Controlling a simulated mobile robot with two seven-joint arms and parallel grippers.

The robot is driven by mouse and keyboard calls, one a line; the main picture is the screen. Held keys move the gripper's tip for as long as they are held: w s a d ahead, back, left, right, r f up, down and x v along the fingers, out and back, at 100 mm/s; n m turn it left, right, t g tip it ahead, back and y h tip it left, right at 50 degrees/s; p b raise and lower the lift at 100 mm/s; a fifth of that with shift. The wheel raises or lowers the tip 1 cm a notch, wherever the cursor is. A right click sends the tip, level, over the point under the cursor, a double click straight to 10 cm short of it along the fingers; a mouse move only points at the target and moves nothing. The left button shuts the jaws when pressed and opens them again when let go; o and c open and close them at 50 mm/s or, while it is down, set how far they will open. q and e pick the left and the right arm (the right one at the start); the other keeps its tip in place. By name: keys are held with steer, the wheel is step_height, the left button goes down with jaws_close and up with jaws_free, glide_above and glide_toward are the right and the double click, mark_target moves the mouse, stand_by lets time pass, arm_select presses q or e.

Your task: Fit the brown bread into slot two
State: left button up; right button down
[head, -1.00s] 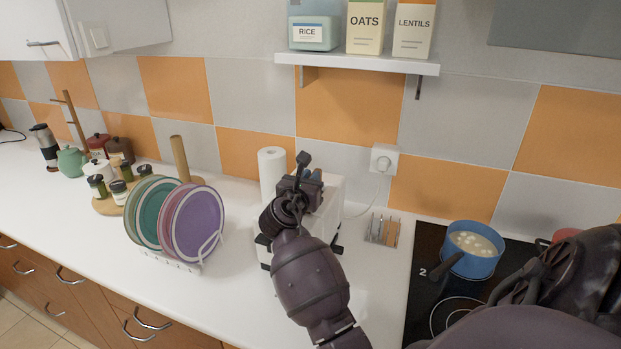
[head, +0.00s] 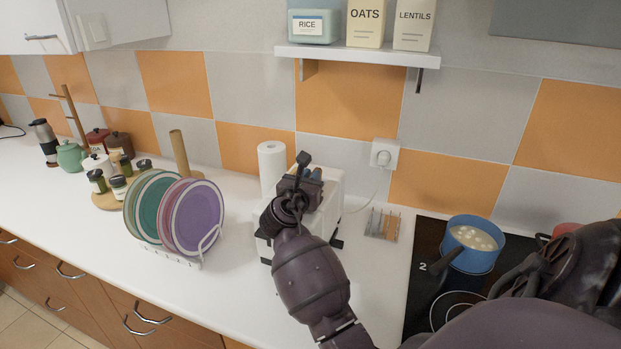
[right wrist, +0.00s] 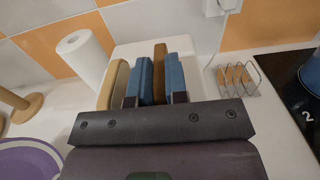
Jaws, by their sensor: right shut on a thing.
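My right gripper (head: 308,174) is over the white toaster (head: 327,222) on the counter. In the right wrist view its two blue fingers (right wrist: 160,82) are closed on the brown bread (right wrist: 159,62), a thin upright slice. The toaster's pale top (right wrist: 204,72) shows around and beyond the fingers. A lighter tan slice-like piece (right wrist: 118,84) stands upright left of the fingers. The lower edge of the brown bread and the slots are hidden by the fingers and wrist, so I cannot tell how deep it sits. My left gripper is not in view.
A paper towel roll (head: 272,166) stands behind the toaster at left. A plate rack with plates (head: 200,220) is left. Counter in front of the plates is clear.

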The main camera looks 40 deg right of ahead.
steer(key=shift+r+p, duration=1)
steer(key=shift+r, duration=0.5)
steer(key=shift+r, duration=0.25)
steer(key=shift+r, duration=1.15)
steer(key=shift+f+b, duration=0.85)
steer(key=shift+f, duration=2.15)
stand_by(0.5)
steer(key=c, duration=1.1)
jaws_free()
steer(key=shift+f, duration=0.1)
steer(key=shift+o, duration=0.2)
